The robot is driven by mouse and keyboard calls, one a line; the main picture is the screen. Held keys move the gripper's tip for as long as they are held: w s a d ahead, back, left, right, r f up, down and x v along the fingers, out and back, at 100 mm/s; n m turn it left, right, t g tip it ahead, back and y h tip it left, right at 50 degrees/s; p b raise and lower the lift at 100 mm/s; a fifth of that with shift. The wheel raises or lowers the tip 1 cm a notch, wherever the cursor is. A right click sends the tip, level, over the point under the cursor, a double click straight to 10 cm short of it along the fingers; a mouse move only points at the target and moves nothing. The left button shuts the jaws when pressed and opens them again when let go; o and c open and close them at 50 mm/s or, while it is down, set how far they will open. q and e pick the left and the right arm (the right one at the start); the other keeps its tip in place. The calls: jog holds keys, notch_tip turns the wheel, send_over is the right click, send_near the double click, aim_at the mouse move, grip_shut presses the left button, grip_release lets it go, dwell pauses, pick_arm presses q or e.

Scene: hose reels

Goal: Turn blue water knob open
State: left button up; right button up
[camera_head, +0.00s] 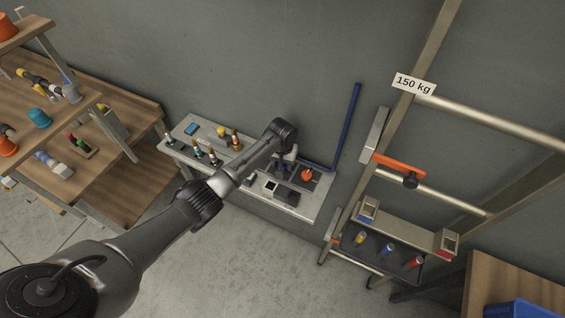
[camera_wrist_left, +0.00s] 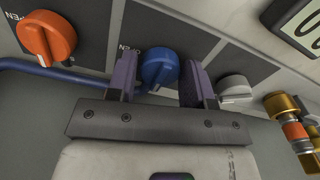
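The round blue knob (camera_wrist_left: 158,66) sits on a dark square plate in the left wrist view, with a white mark at its lower edge and an "OPEN" label at its upper left. My left gripper (camera_wrist_left: 160,84) has its two purple-grey fingers apart, one on each side of the knob. I cannot tell whether either finger touches it. In the head view my left gripper (camera_head: 285,162) is at the wall panel (camera_head: 312,209), and the blue knob is hidden behind it. My right gripper is not in view.
An orange knob (camera_wrist_left: 47,38) is left of the blue one, and a grey-white knob (camera_wrist_left: 234,89) is right of it. Brass fittings (camera_wrist_left: 291,122) stick out farther right. A blue pipe (camera_head: 345,128) rises beside the panel. A metal rack (camera_head: 400,120) stands to the right.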

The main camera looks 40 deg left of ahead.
pick_arm(q)
jog(key=c, duration=0.5)
jog(key=shift+r+m+p, duration=0.15)
jog(key=shift+m+p, duration=1.15)
jog(key=shift+m, duration=0.3)
jog(key=shift+c, duration=0.2)
jog(key=m+p, duration=0.1)
jog(key=m, duration=0.2)
jog(key=shift+m, duration=0.3)
jog(key=m+p, duration=0.1)
jog(key=m, duration=0.2)
jog(key=shift+m, duration=0.3)
jog(key=m, duration=0.2)
jog(key=shift+m, duration=0.4)
jog(key=m, duration=0.3)
jog(key=shift+m, duration=0.8)
